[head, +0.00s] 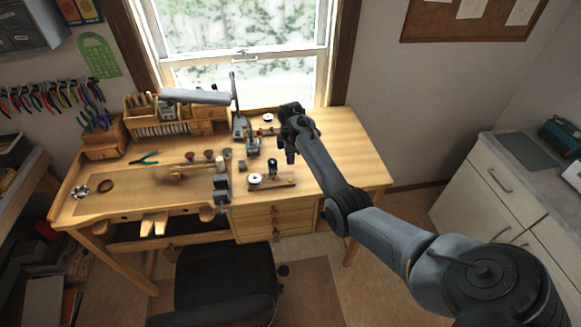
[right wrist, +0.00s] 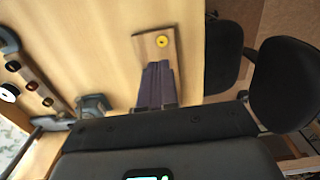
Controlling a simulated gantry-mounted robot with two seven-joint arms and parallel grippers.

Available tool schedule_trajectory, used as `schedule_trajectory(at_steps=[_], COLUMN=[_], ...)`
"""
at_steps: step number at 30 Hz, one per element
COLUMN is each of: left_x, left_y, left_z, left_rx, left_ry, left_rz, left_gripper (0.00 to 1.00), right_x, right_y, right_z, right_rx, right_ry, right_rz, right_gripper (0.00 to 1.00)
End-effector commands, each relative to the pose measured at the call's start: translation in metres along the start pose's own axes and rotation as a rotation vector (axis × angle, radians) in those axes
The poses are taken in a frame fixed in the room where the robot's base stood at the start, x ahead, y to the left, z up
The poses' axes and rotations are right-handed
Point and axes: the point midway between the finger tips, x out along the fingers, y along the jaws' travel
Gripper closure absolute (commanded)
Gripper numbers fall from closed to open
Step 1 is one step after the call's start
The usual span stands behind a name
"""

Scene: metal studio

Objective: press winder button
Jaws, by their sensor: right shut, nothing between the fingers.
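The winder (head: 284,184) looks like a small wooden base near the front of the bench, with a pale round disc and a dark upright part on it. In the right wrist view a wooden base (right wrist: 146,44) with a round yellow button (right wrist: 162,41) lies just beyond my fingertips; it appears to be the same device. My right gripper (head: 290,158) hangs above and behind the winder, apart from it. Its fingers (right wrist: 158,68) are shut together and empty, and hide part of the base. My left gripper is not in view.
The wooden bench (head: 345,150) has clear room at the right. A lamp (head: 196,97), a vise-like tool (head: 221,188) and several small jars stand left of the winder. A black chair (head: 225,283) is in front. Small items (right wrist: 30,85) show left in the wrist view.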

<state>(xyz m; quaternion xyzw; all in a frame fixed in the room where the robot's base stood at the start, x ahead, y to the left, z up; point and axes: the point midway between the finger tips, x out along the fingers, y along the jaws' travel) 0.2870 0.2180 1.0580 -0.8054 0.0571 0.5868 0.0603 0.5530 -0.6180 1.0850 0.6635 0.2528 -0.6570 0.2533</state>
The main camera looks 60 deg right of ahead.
Motion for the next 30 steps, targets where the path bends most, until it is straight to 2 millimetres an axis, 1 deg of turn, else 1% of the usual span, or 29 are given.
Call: schedule_trajectory(at_steps=[1,3,6,12,26,29,30], left_x=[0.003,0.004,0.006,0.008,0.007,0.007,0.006], left_y=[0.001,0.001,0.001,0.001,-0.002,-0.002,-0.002], left_z=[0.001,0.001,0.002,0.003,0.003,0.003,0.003], left_rx=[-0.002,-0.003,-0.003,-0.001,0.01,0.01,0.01], left_ry=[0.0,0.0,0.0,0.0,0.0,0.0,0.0], left_rz=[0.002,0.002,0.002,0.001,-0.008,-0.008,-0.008], left_gripper=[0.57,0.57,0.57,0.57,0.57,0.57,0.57], right_x=[-0.009,-0.02,-0.032,-0.045,-0.047,-0.044,-0.041], right_y=[0.001,0.001,0.001,0.001,0.001,0.0,-0.002], right_z=[0.0,0.0,0.0,0.0,0.0,0.002,0.004], right_rx=[0.001,0.001,0.001,0.002,0.002,0.002,0.002], right_ry=[0.002,0.001,0.002,0.001,0.001,-0.003,-0.009], right_rz=[0.004,0.004,0.003,0.002,0.002,-0.002,-0.008], right_gripper=[1.0,1.0,1.0,1.0,1.0,1.0,1.0])
